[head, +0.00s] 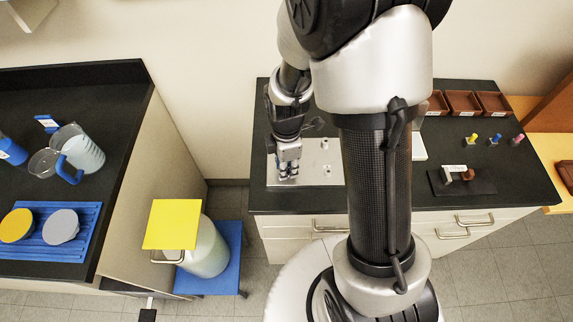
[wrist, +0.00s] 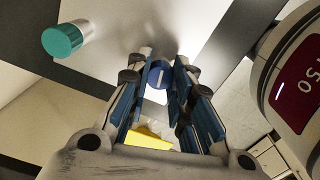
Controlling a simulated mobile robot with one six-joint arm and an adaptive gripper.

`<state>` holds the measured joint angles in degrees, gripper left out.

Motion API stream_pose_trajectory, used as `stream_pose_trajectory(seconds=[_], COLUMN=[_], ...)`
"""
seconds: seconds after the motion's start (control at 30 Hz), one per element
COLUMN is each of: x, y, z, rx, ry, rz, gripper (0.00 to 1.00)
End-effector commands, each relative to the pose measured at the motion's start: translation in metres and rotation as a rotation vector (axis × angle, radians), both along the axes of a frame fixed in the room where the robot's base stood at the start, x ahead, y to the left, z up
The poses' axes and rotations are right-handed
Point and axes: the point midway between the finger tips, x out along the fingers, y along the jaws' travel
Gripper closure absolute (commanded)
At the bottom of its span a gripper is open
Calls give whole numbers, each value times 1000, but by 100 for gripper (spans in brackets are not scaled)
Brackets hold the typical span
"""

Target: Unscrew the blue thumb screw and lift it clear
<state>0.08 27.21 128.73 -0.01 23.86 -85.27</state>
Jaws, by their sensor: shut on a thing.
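My gripper (wrist: 161,68) is shut on the blue thumb screw (wrist: 157,75), whose round head with a pale line shows between the fingers in the wrist view. Whether the screw still sits in its hole or is raised cannot be told. In the head view my gripper (head: 288,172) points down over the left part of a pale metal plate (head: 275,178) on the dark bench. The blue screw is hidden there by the fingers. A teal knob (wrist: 62,40) stands apart at the upper left in the wrist view.
Small posts (head: 327,171) stand on the plate. Brown trays (head: 463,103) and coloured pegs (head: 494,140) are farther right. A yellow-topped container (head: 172,224) stands below left.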

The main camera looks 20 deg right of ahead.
Motion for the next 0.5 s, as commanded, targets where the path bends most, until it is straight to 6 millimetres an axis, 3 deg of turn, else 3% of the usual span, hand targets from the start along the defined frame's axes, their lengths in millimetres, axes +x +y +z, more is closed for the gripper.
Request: stream_pose_trajectory(seconds=[0.27,0.5], x=[-6,-6], y=[0,0], z=[-5,-5], rx=[-1,1], ry=[17,17], rz=[18,339], gripper=[100,100])
